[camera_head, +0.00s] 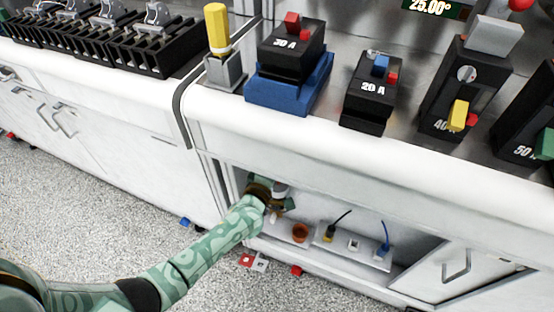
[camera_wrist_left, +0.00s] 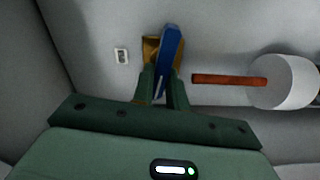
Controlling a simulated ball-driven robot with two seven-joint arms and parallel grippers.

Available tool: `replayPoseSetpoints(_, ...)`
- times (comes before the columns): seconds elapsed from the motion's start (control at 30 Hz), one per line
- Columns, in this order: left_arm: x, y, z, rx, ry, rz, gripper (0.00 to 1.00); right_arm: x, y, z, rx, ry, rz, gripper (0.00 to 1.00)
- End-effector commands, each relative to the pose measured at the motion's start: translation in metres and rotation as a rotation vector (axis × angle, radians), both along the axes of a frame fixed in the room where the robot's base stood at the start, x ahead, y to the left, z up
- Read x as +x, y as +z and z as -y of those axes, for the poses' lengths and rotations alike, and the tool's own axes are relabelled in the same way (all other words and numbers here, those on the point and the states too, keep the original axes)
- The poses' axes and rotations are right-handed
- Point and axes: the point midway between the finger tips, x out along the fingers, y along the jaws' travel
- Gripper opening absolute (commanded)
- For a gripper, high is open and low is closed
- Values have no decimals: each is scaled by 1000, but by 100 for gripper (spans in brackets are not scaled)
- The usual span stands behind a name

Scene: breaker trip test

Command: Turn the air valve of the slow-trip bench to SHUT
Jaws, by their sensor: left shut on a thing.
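The air valve shows in the left wrist view as a blue lever (camera_wrist_left: 171,45) on a brass-coloured body (camera_wrist_left: 150,47) against a grey wall. The lever stands nearly upright in that picture, leaning slightly right at its top. My left gripper (camera_wrist_left: 164,88) is shut on the blue lever, with a green finger on each side. In the head view my left arm reaches into the open bay under the bench, and the left gripper (camera_head: 279,207) is partly hidden there. The valve cannot be made out in the head view. My right gripper is not in view.
In the left wrist view a white cylinder (camera_wrist_left: 284,82) with a red-brown bar stands close right; a small plate (camera_wrist_left: 121,57) is left. The bay holds an orange cup (camera_head: 300,232) and a panel with cables (camera_head: 352,243). Breakers, including the 20 A (camera_head: 371,91), stand above.

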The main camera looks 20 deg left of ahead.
Motion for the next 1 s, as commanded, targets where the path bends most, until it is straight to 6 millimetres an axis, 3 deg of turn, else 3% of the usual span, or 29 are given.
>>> replayPoseSetpoints(0.4, -1, -5, 0, -173, -1, -12, 0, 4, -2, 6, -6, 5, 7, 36)
replayPoseSetpoints(0.93, -1, -5, 0, -197, -1, -13, 0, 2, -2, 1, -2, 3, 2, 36)
replayPoseSetpoints(0.97, -1, -5, 0, -197, -1, -13, 20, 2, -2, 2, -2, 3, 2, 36)
replayPoseSetpoints(1.0, -1, -5, 0, -197, -1, -13, 31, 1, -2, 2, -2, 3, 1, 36)
